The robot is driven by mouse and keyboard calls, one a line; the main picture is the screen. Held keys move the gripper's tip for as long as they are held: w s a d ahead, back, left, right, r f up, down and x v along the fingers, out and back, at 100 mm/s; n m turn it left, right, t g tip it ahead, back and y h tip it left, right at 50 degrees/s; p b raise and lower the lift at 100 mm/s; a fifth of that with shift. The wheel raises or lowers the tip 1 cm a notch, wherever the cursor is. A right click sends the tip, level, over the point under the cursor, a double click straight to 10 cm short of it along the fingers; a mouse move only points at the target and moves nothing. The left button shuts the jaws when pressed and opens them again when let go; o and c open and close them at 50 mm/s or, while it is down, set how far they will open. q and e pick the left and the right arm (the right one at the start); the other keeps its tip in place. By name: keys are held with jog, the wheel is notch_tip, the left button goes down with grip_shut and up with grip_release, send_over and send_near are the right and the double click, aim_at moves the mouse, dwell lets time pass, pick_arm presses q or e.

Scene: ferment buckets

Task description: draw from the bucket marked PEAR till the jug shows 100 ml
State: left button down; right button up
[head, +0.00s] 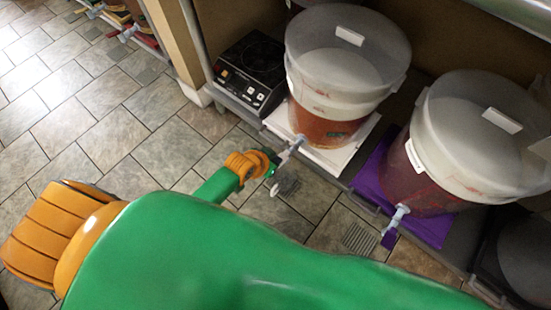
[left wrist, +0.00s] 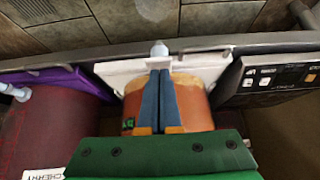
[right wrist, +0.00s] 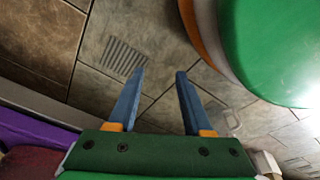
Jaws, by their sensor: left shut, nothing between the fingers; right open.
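A clear bucket of orange liquid (head: 330,128) with a small green mark stands on a white mat. Its pale tap (head: 298,142) also shows in the left wrist view (left wrist: 159,50). My left gripper (head: 276,163) is close to this tap; in the left wrist view its fingers (left wrist: 160,75) are shut and empty, with the tap beyond their tips. I cannot tell whether they touch it. My right gripper (right wrist: 157,75) is open and empty above the floor. A faint clear outline (right wrist: 224,120), perhaps the jug, shows in the right wrist view. I cannot read PEAR anywhere.
A dark red bucket (head: 425,195) on a purple mat (head: 372,180) has its own tap (head: 396,220); its label (left wrist: 42,174) reads CHERRY. A black cooktop (head: 252,68) stands left of the orange bucket. A floor grate (right wrist: 123,57) and open tiles lie in front.

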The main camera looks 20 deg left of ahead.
pick_arm(q)
jog(key=shift+s+a+f+t+h+b, duration=0.1)
jog(key=shift+s+f+t+h+b, duration=0.1)
jog(key=shift+s+f+t+b, duration=0.25)
jog(key=shift+s+a+f+t+h+b, duration=0.1)
jog(key=shift+f+t+h+b, duration=0.1)
jog(key=shift+f+t, duration=0.4)
pick_arm(e)
jog(key=shift+w+a+r, duration=0.1)
jog(key=shift+w+a, duration=0.35)
jog(key=shift+w, duration=0.05)
jog(key=shift+a, duration=0.1)
dwell(3.0)
pick_arm(q)
jog(key=shift+r+p, duration=0.85)
jog(key=shift+p, duration=0.1)
pick_arm(e)
jog(key=shift+r, duration=0.95)
jog(key=shift+f, duration=0.15)
